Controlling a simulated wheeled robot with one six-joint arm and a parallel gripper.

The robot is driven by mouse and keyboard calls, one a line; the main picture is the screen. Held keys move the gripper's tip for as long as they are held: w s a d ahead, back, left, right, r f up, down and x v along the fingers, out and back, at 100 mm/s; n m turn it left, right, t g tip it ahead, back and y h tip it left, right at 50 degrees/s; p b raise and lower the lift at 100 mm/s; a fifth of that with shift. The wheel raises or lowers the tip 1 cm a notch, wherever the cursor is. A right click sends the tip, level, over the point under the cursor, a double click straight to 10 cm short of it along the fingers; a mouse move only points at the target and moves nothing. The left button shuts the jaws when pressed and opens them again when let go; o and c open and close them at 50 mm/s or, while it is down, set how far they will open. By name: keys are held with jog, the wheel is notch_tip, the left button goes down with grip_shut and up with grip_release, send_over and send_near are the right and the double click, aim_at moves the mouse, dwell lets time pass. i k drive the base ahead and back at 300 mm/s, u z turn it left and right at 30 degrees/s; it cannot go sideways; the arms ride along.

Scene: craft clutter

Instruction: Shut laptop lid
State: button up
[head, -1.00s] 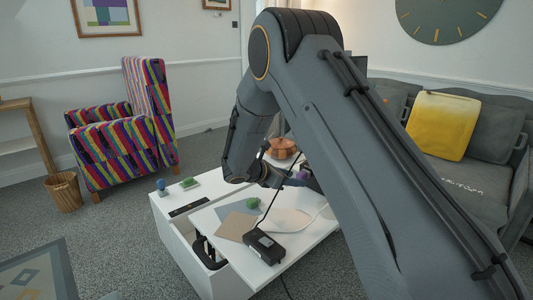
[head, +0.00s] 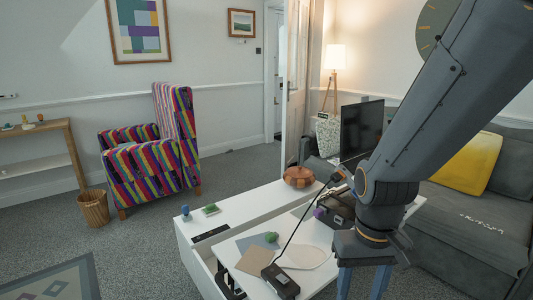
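A dark upright panel (head: 362,128) stands beyond the far end of the white table, right of centre. It may be the open laptop lid, but its lower part is hidden by my arm and I cannot tell whether a keyboard base joins it. My gripper (head: 362,285) hangs over the right side of the table, nearer than the panel and well apart from it. Its two blue-grey fingers point down with a wide gap between them. The fingertips run to the bottom edge of the picture. Nothing shows between them.
The white table (head: 245,212) holds a copper-coloured pot (head: 299,177), a dark box (head: 338,208), a black device with a cable (head: 280,282), flat sheets and small craft items. A grey sofa (head: 470,225) stands at right, a striped armchair (head: 150,155) at left.

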aim_at(361, 125)
jog(key=z, duration=0.6)
jog(key=i, duration=0.8)
jog(key=z, duration=0.2)
